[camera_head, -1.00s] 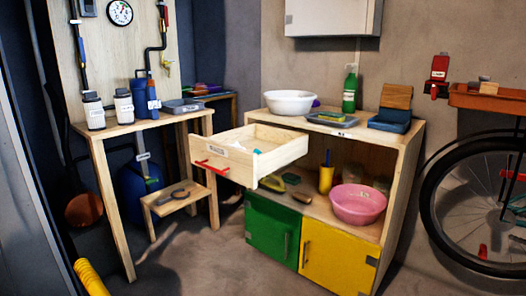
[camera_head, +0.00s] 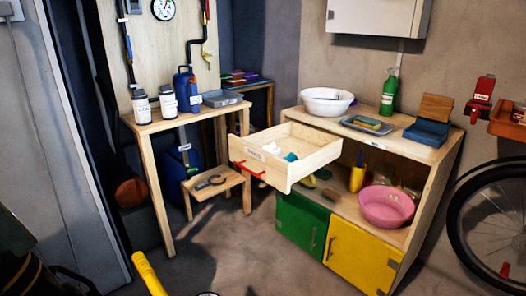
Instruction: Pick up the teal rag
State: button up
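A small teal item (camera_head: 291,157), which looks like a bunched rag, lies inside an open wooden drawer (camera_head: 312,168) near its right side. A white item (camera_head: 271,149) lies beside it to the left. The drawer is pulled out from the wooden cabinet and has a red handle (camera_head: 245,170) on its front. The drawer front hides part of the inside. My gripper is not in view.
The cabinet top (camera_head: 350,112) holds a white basin (camera_head: 327,101), a green bottle (camera_head: 389,91), a tray and a blue box. A pink basin (camera_head: 386,207) sits on the shelf below. A workbench (camera_head: 190,118) and low stool (camera_head: 214,187) stand left. A yellow tube (camera_head: 148,273) rises at the front.

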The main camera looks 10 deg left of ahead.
aim_at(291, 157)
jog(key=i+l+u, duration=0.15)
jog(key=l, duration=0.2)
jog(key=i+l+u, duration=0.2)
jog(key=l, duration=0.2)
jog(key=i+l+u, duration=0.15)
jog(key=l, duration=0.2)
jog(key=l+u, duration=0.15)
jog(key=l, duration=0.25)
